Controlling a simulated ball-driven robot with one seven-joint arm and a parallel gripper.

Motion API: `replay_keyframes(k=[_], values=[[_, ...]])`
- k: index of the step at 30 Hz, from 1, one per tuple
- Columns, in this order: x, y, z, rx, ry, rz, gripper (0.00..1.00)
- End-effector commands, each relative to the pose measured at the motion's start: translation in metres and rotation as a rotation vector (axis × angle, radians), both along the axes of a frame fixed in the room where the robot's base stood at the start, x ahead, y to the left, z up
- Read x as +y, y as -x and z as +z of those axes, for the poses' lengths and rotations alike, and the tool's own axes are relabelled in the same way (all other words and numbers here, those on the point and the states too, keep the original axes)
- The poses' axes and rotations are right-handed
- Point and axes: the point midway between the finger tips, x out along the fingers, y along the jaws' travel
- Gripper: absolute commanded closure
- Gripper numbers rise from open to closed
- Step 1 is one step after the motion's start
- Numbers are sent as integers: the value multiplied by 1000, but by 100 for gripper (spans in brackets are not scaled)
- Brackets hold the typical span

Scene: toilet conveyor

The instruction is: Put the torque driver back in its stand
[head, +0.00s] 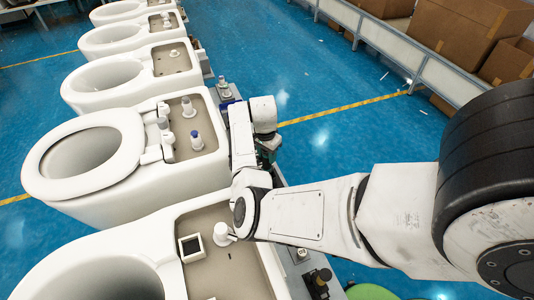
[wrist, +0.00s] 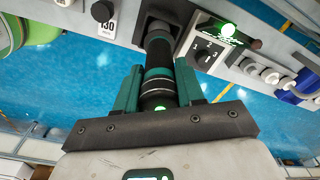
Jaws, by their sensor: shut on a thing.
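My gripper (wrist: 160,85) is shut on the torque driver (wrist: 158,55), a black cylinder with teal bands and a small green light, held between the two teal fingers. The driver's far end meets the grey stand (wrist: 185,10) on the conveyor's side ledge, at a dark opening; I cannot tell how deep it sits in it. In the head view my gripper (head: 265,155) is beside the conveyor, mostly hidden by my arm, and the driver cannot be made out there.
A control box (wrist: 212,45) with a dial and green lamp stands right beside the driver. A black knob (wrist: 102,11) is to its left. White toilets (head: 150,165) line the conveyor. A blue part (wrist: 300,88) lies at the right. Blue floor (head: 320,130) is open beyond.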

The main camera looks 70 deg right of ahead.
Motion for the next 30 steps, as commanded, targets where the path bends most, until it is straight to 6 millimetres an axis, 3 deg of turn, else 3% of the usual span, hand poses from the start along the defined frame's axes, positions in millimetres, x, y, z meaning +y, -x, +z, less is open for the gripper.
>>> replay_keyframes(k=[16, 17, 26, 30], values=[[0, 0, -9, -1, 1, -1, 100], [0, 0, -9, -1, 1, -1, 61], [0, 0, -9, -1, 0, -1, 32], [0, 0, -10, 0, 0, -1, 32]])
